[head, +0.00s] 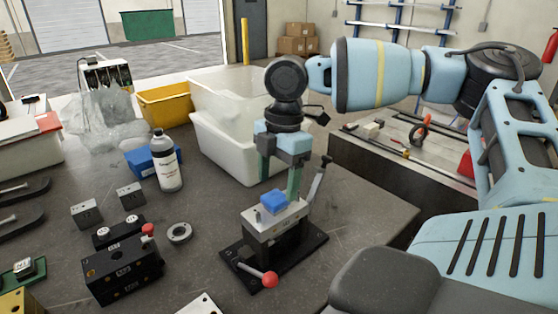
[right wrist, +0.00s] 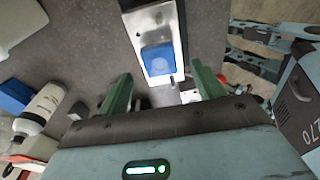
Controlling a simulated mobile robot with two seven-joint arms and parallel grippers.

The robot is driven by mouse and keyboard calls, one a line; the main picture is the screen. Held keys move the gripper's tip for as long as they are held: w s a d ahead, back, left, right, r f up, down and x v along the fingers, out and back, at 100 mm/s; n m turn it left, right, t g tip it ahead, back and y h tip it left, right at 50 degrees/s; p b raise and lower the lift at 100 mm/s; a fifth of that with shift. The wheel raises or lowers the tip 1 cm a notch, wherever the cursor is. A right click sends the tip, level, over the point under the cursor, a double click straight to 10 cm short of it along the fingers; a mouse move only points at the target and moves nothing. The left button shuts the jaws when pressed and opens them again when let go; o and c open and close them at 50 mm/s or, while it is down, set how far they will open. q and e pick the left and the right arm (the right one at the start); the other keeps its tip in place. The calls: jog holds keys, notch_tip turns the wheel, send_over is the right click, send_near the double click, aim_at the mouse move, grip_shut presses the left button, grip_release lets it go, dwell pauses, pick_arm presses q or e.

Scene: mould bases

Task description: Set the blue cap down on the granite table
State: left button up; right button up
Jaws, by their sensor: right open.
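The blue cap (head: 273,201) sits on top of the light metal block of a small fixture (head: 290,216) with a black base and a red-knobbed lever. It also shows in the right wrist view (right wrist: 157,59). My right gripper (head: 279,178) points down above the cap, its green fingers open. In the right wrist view, the fingers (right wrist: 162,88) stand apart with nothing between them, and the cap lies beyond their tips. The fixture stands on a dark grey, stone-like table (head: 200,208). My left gripper is not in view.
A black block (head: 122,270) with a red knob and a metal ring (head: 179,233) lie left of the fixture. A white bottle (head: 167,165), white bins (head: 225,145) and a yellow bin (head: 165,105) stand behind. A second bench (head: 400,150) is at right. The table's right corner looks clear.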

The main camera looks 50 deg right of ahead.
aim_at(275, 197)
jog(key=shift+a+f, duration=0.15)
jog(key=shift+f, duration=1.4)
jog(key=c, duration=1)
jog(key=shift+r+p, duration=0.35)
jog(key=shift+r, duration=0.75)
jog(key=shift+c, duration=0.2)
